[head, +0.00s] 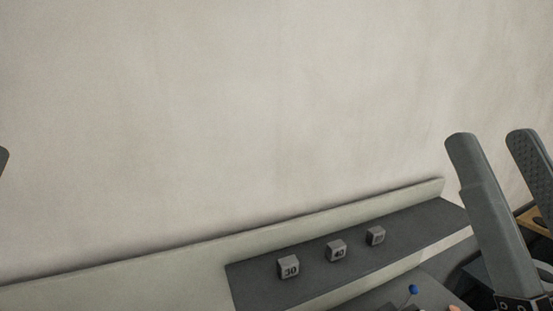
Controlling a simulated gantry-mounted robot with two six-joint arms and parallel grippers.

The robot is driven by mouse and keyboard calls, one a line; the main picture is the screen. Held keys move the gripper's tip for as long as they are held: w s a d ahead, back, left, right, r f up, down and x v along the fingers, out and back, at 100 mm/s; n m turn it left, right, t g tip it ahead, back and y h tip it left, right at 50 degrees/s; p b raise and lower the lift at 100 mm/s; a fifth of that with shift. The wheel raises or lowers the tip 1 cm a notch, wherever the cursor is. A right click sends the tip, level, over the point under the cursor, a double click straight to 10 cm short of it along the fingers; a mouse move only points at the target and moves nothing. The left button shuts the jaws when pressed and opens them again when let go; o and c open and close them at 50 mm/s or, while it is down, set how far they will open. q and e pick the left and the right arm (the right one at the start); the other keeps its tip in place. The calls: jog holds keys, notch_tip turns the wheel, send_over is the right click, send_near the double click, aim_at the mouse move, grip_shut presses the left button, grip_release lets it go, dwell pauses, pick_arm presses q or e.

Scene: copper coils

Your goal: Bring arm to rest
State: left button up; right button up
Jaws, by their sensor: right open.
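My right gripper (491,138) stands at the right edge, its two grey fingers pointing up and spread apart. It is open, with nothing between the fingers. The finger nearer the edge has a textured inner pad. A small dark tip at the far left edge appears to be part of my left gripper (3,158). The rest of it is out of view, so its opening cannot be told. No copper coil can be made out.
A dark shelf (253,279) along the pale wall holds small grey blocks marked 30 (288,267), 40 (336,251) and one with an unclear number (376,236). A blue knob (413,290) shows below it. A wooden edge (533,220) lies behind the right gripper. The wall area above is clear.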

notch_tip(320, 180, up, 12)
jog(key=p, duration=1.2)
jog(key=shift+d+r, duration=0.1)
jog(key=shift+c, duration=0.2)
dwell(0.7)
